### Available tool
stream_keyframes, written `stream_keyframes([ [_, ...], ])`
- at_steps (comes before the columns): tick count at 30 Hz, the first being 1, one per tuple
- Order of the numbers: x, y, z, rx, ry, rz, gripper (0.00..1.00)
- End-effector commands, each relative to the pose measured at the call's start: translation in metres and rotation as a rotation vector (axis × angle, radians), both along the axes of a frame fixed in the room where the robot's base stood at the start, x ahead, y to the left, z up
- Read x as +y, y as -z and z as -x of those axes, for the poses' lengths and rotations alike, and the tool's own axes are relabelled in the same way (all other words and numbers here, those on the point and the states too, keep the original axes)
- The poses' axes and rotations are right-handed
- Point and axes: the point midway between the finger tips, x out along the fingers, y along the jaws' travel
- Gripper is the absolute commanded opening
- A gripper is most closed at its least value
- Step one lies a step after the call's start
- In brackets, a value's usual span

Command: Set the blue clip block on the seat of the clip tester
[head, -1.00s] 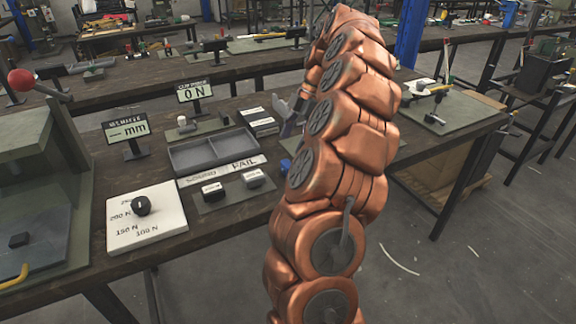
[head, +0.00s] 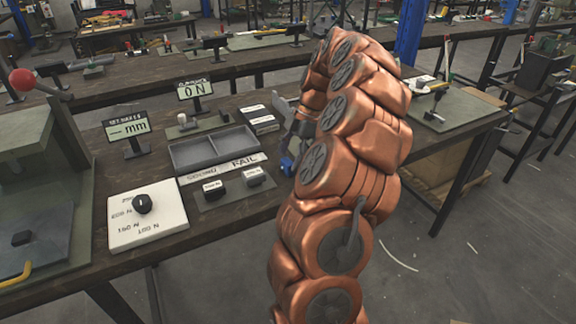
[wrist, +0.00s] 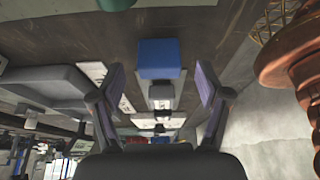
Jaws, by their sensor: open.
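The blue clip block (wrist: 160,58) lies on the dark bench in the wrist view. My gripper (wrist: 160,80) is open, with one finger to each side of the block's line. Whether the fingertips reach beside it cannot be told. In the head view a small blue part of the block (head: 287,164) shows beside my copper arm, with my gripper (head: 293,146) just above it and partly hidden. A small device with a pale knob (head: 183,119) on a green-grey base stands before the "0 N" display (head: 195,90); it looks like the clip tester. Its seat is not clear.
A grey two-part tray (head: 213,150) stands left of my gripper, with SOUND and FAIL labels before it. Two labelled blocks (head: 233,184) sit on a pad in front. A white dial plate (head: 146,216) and a green press (head: 40,190) are further left.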

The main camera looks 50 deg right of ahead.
Motion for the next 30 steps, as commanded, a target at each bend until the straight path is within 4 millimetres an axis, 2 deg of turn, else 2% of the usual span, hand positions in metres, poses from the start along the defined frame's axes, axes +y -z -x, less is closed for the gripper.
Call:
stream_keyframes([
  [6,0.007,0.017,-0.002,0.0,0.001,0.0,0.76],
  [14,0.008,0.019,-0.003,-0.001,0.0,0.0,0.76],
  [30,0.008,0.019,-0.003,0.0,0.0,0.0,0.2],
])
